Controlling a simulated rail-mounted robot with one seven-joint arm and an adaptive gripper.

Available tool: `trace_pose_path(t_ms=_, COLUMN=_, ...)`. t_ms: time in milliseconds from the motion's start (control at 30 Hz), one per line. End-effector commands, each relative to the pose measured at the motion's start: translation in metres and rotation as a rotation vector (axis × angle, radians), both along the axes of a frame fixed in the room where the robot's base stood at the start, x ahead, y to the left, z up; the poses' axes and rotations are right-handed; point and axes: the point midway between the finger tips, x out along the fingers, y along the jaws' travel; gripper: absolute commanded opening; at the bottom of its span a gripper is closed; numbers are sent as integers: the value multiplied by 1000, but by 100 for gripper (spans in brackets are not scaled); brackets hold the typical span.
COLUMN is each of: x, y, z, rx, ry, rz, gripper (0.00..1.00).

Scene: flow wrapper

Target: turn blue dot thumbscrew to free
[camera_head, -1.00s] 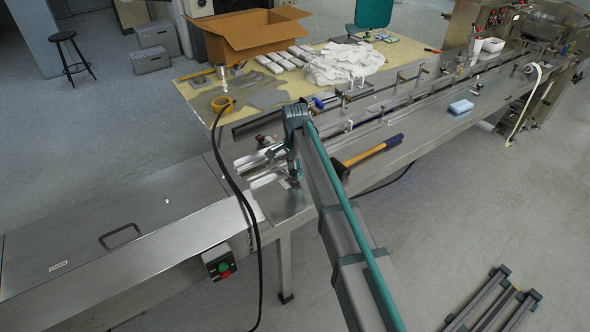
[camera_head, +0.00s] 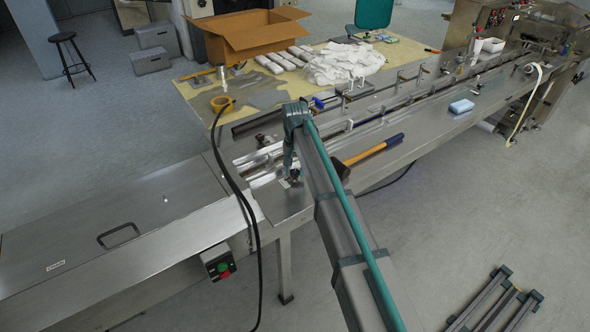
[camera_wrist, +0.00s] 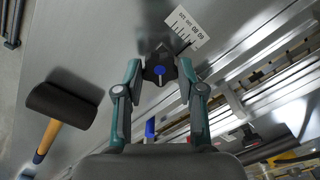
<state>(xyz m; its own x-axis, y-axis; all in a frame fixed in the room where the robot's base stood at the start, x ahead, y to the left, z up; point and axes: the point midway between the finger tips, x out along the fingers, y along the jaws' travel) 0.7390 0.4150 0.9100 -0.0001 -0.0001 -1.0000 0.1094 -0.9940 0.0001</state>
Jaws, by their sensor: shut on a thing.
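The blue dot thumbscrew (camera_wrist: 159,71) is a dark lobed knob with a blue centre dot carrying a pale line. It shows in the wrist view at upper middle, beside a white scale label (camera_wrist: 184,30). My gripper (camera_wrist: 160,77) has one teal-grey finger on each side of the knob and is shut on it. In the head view my gripper (camera_head: 292,176) is low over the machine's near edge, and the knob is mostly hidden there by my arm.
A mallet with a black head and wooden handle (camera_head: 372,152) lies on the machine deck to the right of my gripper; its head also shows in the wrist view (camera_wrist: 62,105). Guide rails (camera_wrist: 265,93) run close by. A black cable (camera_head: 238,190) hangs over the left.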

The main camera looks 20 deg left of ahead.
Motion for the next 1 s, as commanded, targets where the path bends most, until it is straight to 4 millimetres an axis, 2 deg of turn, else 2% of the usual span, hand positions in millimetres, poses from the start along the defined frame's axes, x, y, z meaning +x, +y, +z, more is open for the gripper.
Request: trace_pose_path(t_ms=1000, x=1, y=0, z=1, rx=0, ry=-1, rz=966, gripper=4)
